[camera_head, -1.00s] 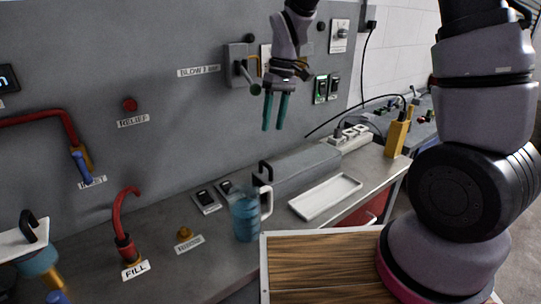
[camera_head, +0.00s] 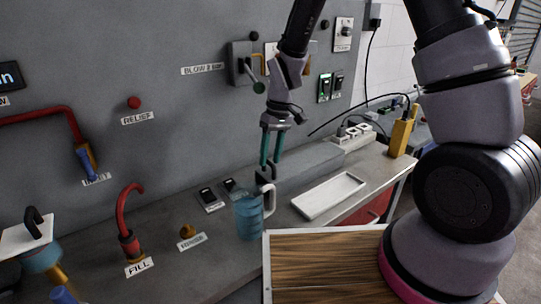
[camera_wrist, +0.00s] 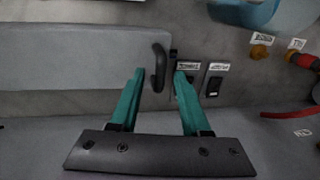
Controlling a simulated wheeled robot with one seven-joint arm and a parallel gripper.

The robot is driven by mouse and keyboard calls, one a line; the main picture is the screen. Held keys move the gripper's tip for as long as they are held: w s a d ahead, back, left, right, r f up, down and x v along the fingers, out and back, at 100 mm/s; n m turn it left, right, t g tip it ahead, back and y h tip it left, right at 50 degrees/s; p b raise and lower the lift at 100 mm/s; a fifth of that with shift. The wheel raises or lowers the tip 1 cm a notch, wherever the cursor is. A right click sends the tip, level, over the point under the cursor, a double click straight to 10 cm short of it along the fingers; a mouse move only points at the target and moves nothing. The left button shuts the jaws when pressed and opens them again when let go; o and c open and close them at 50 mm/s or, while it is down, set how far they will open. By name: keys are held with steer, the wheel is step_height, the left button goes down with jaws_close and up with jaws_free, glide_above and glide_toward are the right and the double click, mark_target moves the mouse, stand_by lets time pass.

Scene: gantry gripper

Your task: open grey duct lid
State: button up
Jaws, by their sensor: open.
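The grey duct (camera_head: 312,164) is a long box on the bench against the panel, and its lid looks closed. A black handle (camera_wrist: 158,67) stands at one end of the lid. My gripper (camera_head: 270,163) points down with green fingers just above that end of the duct. In the wrist view my gripper (camera_wrist: 159,76) is open, with the handle between the lines of its fingertips. I cannot tell whether the fingers reach down around it.
A blue jug (camera_head: 247,216) with a white handle stands close in front of the duct's handle end. Black switches (camera_head: 209,199) lie left of it. A white tray (camera_head: 328,196) sits in front of the duct. A power strip (camera_head: 352,138) is beyond its far end.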

jaws_close()
stand_by(1.4)
